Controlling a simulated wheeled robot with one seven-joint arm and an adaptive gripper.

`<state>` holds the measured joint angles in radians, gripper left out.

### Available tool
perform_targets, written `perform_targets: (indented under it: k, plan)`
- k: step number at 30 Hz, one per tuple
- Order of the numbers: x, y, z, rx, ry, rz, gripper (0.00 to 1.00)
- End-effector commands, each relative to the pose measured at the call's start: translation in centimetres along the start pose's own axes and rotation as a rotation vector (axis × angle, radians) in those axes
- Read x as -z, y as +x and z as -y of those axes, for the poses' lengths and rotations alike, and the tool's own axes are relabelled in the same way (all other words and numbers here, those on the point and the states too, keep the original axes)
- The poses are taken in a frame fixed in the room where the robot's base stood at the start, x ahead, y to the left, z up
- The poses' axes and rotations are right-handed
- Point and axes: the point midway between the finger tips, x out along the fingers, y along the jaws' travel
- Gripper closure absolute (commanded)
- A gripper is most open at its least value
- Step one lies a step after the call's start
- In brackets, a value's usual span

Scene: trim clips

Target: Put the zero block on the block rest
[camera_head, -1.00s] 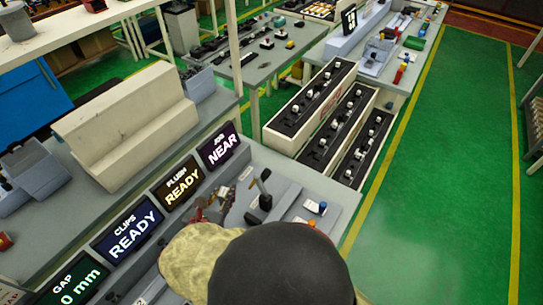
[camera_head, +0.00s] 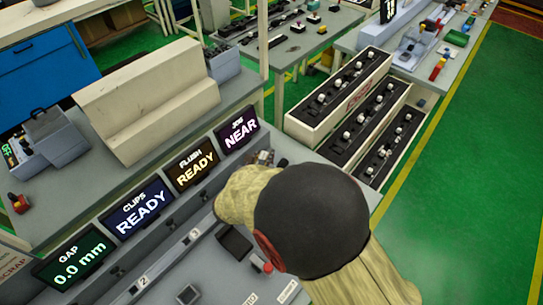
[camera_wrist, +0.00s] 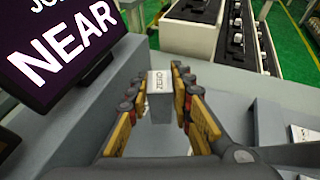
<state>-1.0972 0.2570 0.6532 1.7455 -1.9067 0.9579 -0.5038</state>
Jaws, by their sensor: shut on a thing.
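The zero block (camera_wrist: 159,83) is between the fingers of my gripper (camera_wrist: 158,90) in the wrist view, with its white, lettered top facing the camera and a grey side below. My gripper is shut on it, with a yellow-and-black finger at each side. The block is over or near the grey bench (camera_wrist: 90,125), beside the NEAR screen; I cannot tell whether it touches a surface. In the head view my arm hides most of the gripper and the block. I cannot identify the block rest for certain in either view.
The GAP (camera_head: 73,261), CLIPS (camera_head: 138,208), FLUSH (camera_head: 191,167) and JOB (camera_head: 238,130) screens line the bench's back. A dark square pad (camera_head: 234,242) and a small grey block-like piece (camera_head: 188,294) lie nearer. Black-topped racks (camera_head: 352,95) stand beyond; green floor is clear at right.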

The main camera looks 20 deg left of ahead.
Motion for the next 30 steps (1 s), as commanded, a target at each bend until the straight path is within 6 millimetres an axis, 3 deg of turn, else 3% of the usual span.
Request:
perform_targets:
  k: [10, 22, 23, 30]
  plan:
    - [1.1, 4.1, 1.4, 0.001, 0.0, 0.0, 1.0]
    - [1.4, 4.5, 1.4, -0.001, 0.001, 0.001, 1.0]
    - [1.5, 4.5, 1.4, 0.0, 0.0, 0.0, 0.78]
    - [1.4, 4.4, 1.4, 0.0, 0.0, 0.0, 0.64]
